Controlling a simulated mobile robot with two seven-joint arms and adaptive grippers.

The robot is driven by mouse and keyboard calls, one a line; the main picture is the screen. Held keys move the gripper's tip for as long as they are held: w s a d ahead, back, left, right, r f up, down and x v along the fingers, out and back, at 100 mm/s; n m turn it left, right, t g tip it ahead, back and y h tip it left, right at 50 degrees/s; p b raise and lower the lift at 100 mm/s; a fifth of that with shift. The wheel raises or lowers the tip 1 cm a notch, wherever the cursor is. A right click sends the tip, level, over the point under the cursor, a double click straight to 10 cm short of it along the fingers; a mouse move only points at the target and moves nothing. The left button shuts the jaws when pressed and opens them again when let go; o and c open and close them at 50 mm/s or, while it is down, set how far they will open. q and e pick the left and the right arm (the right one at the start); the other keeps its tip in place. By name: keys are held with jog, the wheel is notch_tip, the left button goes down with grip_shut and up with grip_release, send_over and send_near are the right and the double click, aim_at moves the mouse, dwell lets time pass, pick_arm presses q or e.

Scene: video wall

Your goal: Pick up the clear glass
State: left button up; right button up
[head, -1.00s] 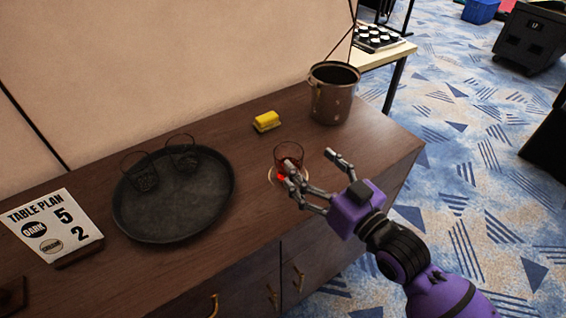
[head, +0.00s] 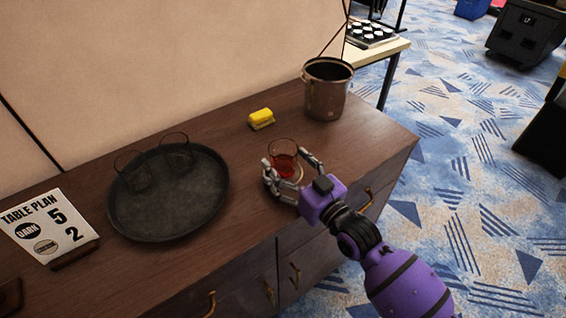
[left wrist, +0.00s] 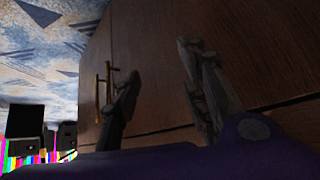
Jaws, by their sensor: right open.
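A clear glass (head: 283,161) with red liquid in it stands upright on a pale round coaster (head: 299,178) on the dark wooden cabinet (head: 250,215). My right gripper (head: 287,162) is open, with its fingers on either side of this glass; I cannot tell whether they touch it. Two more clear glasses, a left one (head: 133,174) and a right one (head: 177,155), seem empty and stand on a dark round tray (head: 180,222). My left gripper is outside the head view. In the left wrist view its fingers (left wrist: 160,68) are apart with nothing between them, facing dark wood.
A metal bucket (head: 326,95) stands at the back right of the cabinet. A yellow sponge-like block (head: 261,119) lies behind the glass. A table plan sign (head: 49,228) stands at the left. The wood between tray and glass is clear.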

jog(key=c, duration=1.5)
jog(key=shift+c, duration=0.2)
